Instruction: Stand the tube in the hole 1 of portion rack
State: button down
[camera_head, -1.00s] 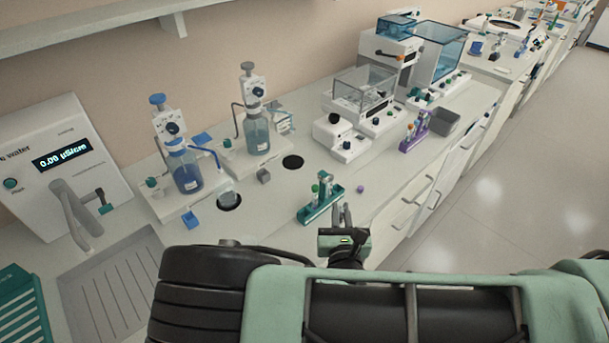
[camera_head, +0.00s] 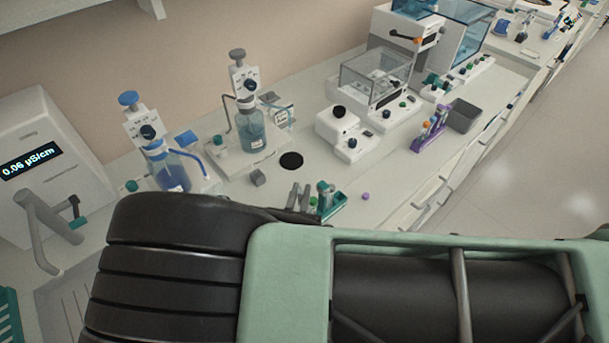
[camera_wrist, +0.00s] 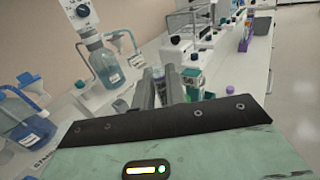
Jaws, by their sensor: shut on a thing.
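My gripper (camera_wrist: 162,90) is shut on a narrow pale tube (camera_wrist: 158,73), mostly hidden between the fingers. In the head view my gripper (camera_head: 301,195) is partly hidden by my own arm, and the tube cannot be made out there. A small teal rack (camera_head: 333,210) stands just right of the fingers and holds a tube with a green part. The rack also shows in the wrist view (camera_wrist: 207,95), beside the right finger. A purple rack (camera_head: 424,143) with several tubes stands farther right. I cannot read which rack is the portion rack, nor any hole numbers.
A purple cap (camera_head: 365,197) lies on the bench right of the teal rack. A balance (camera_head: 375,85) and grey bin (camera_head: 464,116) stand farther along.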

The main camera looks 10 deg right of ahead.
jog(key=shift+w+f, duration=0.15)
jog(key=shift+f, duration=0.05)
jog(key=shift+f+b, duration=1.75)
jog(key=shift+f, duration=0.45)
jog(key=shift+f+b, duration=0.5)
jog(key=shift+f, duration=0.05)
jog(key=shift+f+b, duration=0.3)
jog(key=shift+f, duration=0.05)
jog(key=shift+f+b, duration=0.35)
jog(key=shift+f, duration=0.1)
jog(key=shift+f, duration=0.25)
jog(key=c, duration=1.4)
grip_release()
jog(key=shift+o, duration=0.2)
